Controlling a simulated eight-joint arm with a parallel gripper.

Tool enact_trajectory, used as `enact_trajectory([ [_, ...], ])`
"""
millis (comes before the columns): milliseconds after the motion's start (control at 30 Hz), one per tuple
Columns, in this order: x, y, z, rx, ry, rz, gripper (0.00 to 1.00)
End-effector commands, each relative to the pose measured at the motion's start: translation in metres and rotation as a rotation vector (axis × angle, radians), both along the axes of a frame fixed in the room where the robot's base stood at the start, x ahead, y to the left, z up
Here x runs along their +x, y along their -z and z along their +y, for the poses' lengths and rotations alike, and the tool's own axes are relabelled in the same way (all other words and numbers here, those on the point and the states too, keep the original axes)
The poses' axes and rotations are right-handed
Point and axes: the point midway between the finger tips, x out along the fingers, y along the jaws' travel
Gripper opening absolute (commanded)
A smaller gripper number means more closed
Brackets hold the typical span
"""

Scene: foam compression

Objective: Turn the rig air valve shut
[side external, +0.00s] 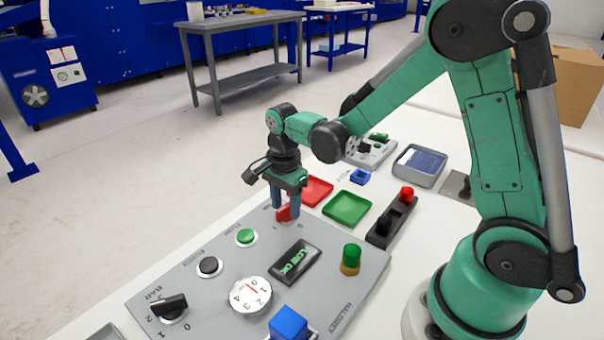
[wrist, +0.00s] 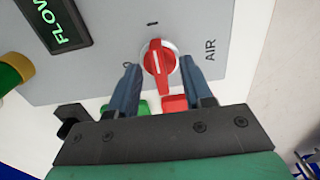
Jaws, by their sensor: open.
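The air valve is a red knob (wrist: 158,57) with a white line, on the grey panel (wrist: 106,62) beside the label AIR. Its bar lies roughly along the picture's vertical, one end toward the I mark; the 0 mark is to its left. My gripper (wrist: 160,66) is open, with one blue-grey finger on each side of the knob. I cannot tell whether either finger touches it. In the side view my gripper (side external: 286,209) points down at the panel's far corner, and the red knob (side external: 283,214) shows partly between the fingers.
The panel also carries a lit display (side external: 296,262), a white dial (side external: 251,295), a black selector (side external: 169,306), a green button (side external: 246,237), a green knob (side external: 351,256) and a blue block (side external: 288,323). Beyond it lie a red tray (side external: 318,190) and a green tray (side external: 347,208).

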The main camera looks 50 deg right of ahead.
Motion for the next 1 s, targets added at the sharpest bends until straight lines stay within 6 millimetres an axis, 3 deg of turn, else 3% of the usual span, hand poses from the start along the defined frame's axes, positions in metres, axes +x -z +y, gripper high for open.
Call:
enact_trajectory([
  [100,0.0,-0.0002,0.0,0.0,0.0,0.0,0.45],
  [267,0.0,-0.0003,0.0,0.0,0.0,0.0,0.02],
  [300,0.0001,-0.0003,0.0,0.0,0.0,0.0,0.0],
  [667,0.0002,-0.0004,0.0,0.0,-0.024,0.0,0.0],
  [1000,0.0001,-0.0001,0.0,-0.001,-0.216,0.002,0.0],
])
